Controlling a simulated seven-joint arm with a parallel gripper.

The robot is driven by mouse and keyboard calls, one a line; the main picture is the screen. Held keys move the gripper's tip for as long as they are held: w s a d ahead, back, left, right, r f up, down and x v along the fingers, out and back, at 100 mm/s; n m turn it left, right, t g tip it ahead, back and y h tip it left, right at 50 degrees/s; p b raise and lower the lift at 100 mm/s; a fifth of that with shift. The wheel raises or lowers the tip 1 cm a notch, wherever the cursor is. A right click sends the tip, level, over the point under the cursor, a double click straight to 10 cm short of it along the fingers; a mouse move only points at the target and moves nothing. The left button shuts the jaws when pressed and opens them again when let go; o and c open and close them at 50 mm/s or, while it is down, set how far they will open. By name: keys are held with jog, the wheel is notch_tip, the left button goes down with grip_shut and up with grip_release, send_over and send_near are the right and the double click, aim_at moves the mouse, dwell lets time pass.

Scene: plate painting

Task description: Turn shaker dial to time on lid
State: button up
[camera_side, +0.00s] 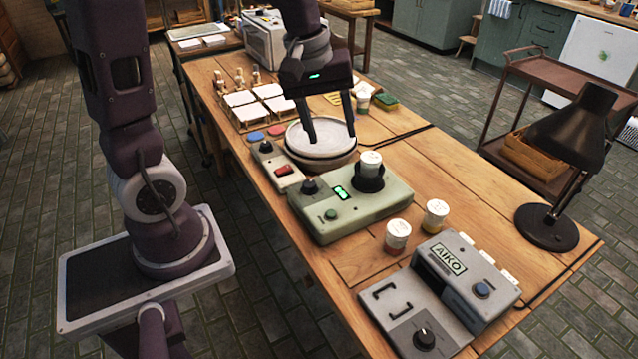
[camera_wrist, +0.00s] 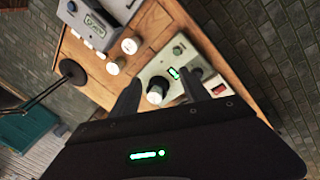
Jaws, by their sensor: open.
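The shaker (camera_side: 375,214) is a pale green box on the table. It has a black dial (camera_side: 310,185), a lit green display (camera_side: 342,193) and a round green button (camera_side: 330,215). A white-lidded jar (camera_side: 370,160) sits upright in its black holder (camera_side: 368,181). The jar also shows in the wrist view (camera_wrist: 156,92), with the display (camera_wrist: 173,73). Writing on the lid is too small to read. My gripper (camera_side: 331,138) is open and empty, raised above and behind the shaker, apart from the dial. One finger partly covers the shaker in the wrist view.
Two lidded jars (camera_side: 398,233) (camera_side: 436,213) stand between the shaker and the grey AIKO machine (camera_side: 460,277). Stacked plates (camera_side: 320,150) lie behind the shaker, beside a control box with a red switch (camera_side: 287,171). A black lamp (camera_side: 548,226) stands at right.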

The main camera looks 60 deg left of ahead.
jog(key=w+a+f+n+g, duration=0.1)
jog(key=w+a+f+n, duration=0.25)
jog(key=a+f, duration=0.2)
jog(key=n+g, duration=0.2)
jog(key=n, duration=0.3)
send_over(310, 183)
jog(key=shift+y, duration=0.3)
jog(key=f, duration=1)
jog(key=shift+d+f, duration=0.25)
jog(key=shift+f, duration=0.1)
jog(key=f, duration=0.7)
jog(key=shift+s+a+f, duration=0.1)
jog(key=shift+a+f, duration=0.1)
jog(key=shift+f, duration=0.15)
grip_shut()
